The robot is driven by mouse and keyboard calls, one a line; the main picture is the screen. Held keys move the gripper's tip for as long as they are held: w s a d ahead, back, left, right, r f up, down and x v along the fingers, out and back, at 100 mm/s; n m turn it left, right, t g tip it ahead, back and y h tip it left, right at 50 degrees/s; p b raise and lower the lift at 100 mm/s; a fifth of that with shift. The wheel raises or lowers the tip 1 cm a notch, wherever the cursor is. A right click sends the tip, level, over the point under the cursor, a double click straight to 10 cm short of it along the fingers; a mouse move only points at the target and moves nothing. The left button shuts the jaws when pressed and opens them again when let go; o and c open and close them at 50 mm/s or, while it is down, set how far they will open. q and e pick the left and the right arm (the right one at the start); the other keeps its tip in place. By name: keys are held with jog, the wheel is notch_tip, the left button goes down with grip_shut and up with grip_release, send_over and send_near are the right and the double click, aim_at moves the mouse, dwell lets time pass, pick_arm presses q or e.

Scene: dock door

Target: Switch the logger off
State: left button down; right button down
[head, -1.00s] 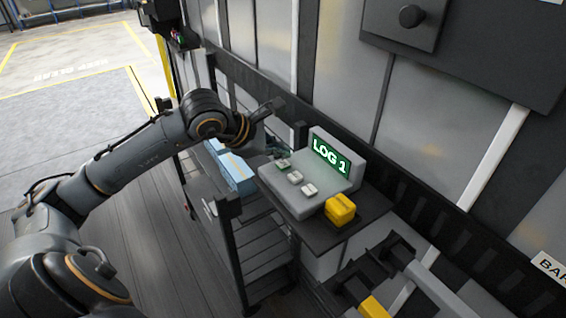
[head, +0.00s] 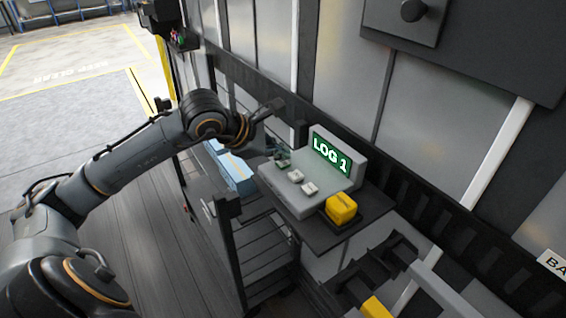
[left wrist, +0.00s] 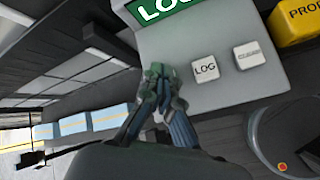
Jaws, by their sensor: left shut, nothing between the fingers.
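The logger (head: 292,198) is a grey console on a dark shelf, and its lit green display (head: 332,155) reads "LOG 1". It has a row of three buttons. A button marked "LOG" (left wrist: 205,69) and another pale button (left wrist: 248,55), its lettering too small to read, show in the left wrist view. My left gripper (head: 283,161) is shut and empty, its fingertips at the leftmost button. In the left wrist view the fingertips (left wrist: 158,76) cover most of that button, so its label is hidden. Whether they touch it I cannot tell. My right gripper is not in view.
A yellow block (head: 341,208) stands on the shelf to the right of the buttons. Light-blue boxes (head: 238,177) lie left of the console. A dark rack (head: 262,250) stands below. The panelled wall is close behind.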

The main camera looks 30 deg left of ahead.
aim_at(280, 164)
pick_arm(q)
jog(key=shift+f+b, duration=0.6)
jog(key=shift+b, duration=0.15)
dwell(0.7)
jog(key=shift+r, duration=0.15)
jog(key=shift+r+p, duration=0.5)
jog(key=shift+r, duration=0.3)
jog(key=shift+r+p, duration=1.6)
jog(key=shift+r, duration=1)
